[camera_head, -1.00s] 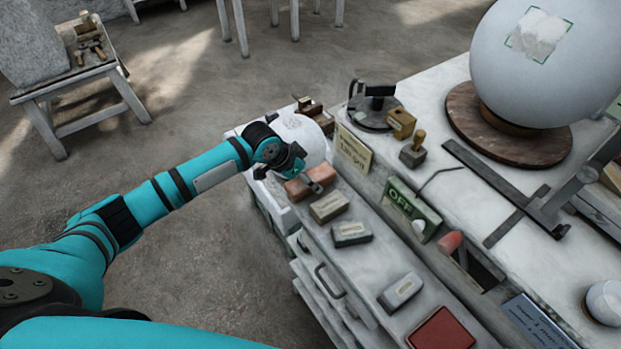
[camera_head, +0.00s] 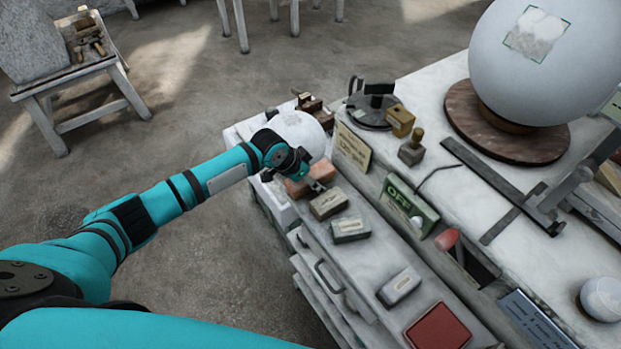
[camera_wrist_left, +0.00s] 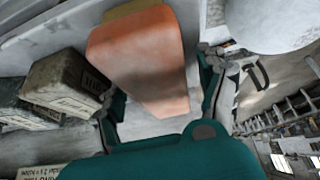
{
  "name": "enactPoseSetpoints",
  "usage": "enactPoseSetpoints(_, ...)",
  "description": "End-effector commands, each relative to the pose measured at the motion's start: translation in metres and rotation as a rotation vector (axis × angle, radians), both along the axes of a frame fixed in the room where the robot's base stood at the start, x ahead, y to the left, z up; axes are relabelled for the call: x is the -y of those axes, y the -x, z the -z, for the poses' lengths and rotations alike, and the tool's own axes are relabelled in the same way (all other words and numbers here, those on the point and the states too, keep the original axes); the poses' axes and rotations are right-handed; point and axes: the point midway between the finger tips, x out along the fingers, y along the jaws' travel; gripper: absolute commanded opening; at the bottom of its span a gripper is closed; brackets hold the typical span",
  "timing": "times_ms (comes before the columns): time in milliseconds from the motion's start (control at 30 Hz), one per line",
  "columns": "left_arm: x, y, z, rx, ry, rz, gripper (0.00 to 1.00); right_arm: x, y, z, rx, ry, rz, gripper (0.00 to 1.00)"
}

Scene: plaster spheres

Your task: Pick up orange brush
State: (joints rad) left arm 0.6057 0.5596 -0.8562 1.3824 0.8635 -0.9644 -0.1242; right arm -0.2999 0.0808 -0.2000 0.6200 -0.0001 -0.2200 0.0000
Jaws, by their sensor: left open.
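The orange brush (camera_head: 323,171) looks like a pinkish-orange block on the front ledge of the white workbench, partly hidden by my left gripper (camera_head: 294,181). In the left wrist view the orange brush (camera_wrist_left: 148,62) fills the middle, between the two fingers of my left gripper (camera_wrist_left: 160,82). The fingers are spread on either side of its near end, with a visible gap at the left. The brush rests on the ledge. My right gripper is not in view.
Grey blocks (camera_head: 329,204) and (camera_head: 350,229) lie beside the brush; one shows close to the left finger in the wrist view (camera_wrist_left: 66,84). A white sphere (camera_head: 299,132) stands just behind the gripper. A labelled card (camera_head: 352,147) leans against the step.

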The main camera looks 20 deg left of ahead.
Motion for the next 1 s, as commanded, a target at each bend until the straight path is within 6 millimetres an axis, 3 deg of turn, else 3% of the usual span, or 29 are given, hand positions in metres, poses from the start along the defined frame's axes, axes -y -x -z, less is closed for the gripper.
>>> enactPoseSetpoints(267, -0.0001, 0.0001, 0.0006, 0.0, 0.0, 0.0, 0.75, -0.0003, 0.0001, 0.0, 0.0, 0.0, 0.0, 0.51)
enactPoseSetpoints(767, 0.0001, 0.0007, 0.0012, -0.002, 0.0, 0.0, 0.11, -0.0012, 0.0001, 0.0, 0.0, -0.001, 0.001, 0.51)
enactPoseSetpoints(1000, 0.0001, 0.0005, -0.0004, -0.001, 0.0, 0.0, 0.1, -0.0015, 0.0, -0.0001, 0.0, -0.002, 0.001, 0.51)
